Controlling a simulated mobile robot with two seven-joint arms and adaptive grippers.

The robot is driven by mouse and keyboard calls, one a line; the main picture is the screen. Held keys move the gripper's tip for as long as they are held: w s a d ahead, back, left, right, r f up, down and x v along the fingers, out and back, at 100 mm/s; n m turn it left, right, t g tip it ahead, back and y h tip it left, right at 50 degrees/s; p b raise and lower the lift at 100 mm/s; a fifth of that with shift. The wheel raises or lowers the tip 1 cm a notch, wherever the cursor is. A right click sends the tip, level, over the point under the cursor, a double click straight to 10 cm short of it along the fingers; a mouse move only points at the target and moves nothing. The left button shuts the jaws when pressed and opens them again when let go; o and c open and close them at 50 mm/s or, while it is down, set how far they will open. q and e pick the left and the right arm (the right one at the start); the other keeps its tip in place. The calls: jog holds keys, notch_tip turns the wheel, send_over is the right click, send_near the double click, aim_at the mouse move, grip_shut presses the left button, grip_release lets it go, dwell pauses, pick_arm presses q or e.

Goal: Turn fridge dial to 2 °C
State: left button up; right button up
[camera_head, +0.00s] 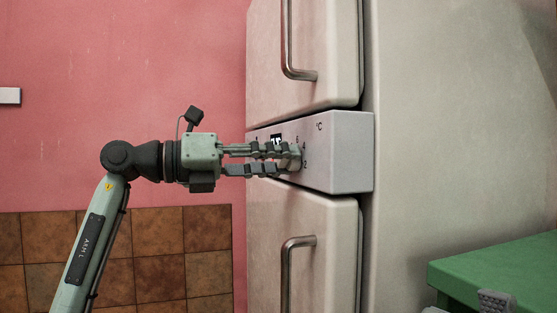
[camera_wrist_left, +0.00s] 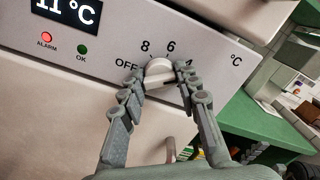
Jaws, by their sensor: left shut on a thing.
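The fridge dial (camera_wrist_left: 160,70) is a pale round knob on the control panel, with marks OFF, 8, 6 and 4 around it in the left wrist view. In the head view the dial (camera_head: 295,157) sits at the end of my left fingers. My left gripper (camera_wrist_left: 158,82) is shut on the dial, one finger on each side. The left fingers hide part of the scale, and I cannot tell where the dial points. The display (camera_wrist_left: 66,12) reads 11 °C. The red alarm lamp (camera_wrist_left: 46,37) looks lit. A ribbed grey part at the head view's lower right may be my right gripper (camera_head: 497,301).
The panel (camera_head: 345,150) lies between the upper fridge door (camera_head: 325,35) and the lower door (camera_head: 325,215), each with a metal bar handle. A green counter (camera_head: 500,265) stands to the right of the fridge. The space left of the fridge is clear.

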pick_arm(q)
jog(key=m, duration=0.5)
jog(key=shift+m, duration=0.4)
jog(key=shift+m+b, duration=0.3)
jog(key=shift+m, duration=1.2)
jog(key=o, duration=1.2)
jog(key=shift+c, duration=0.2)
jog(key=v, duration=1.2)
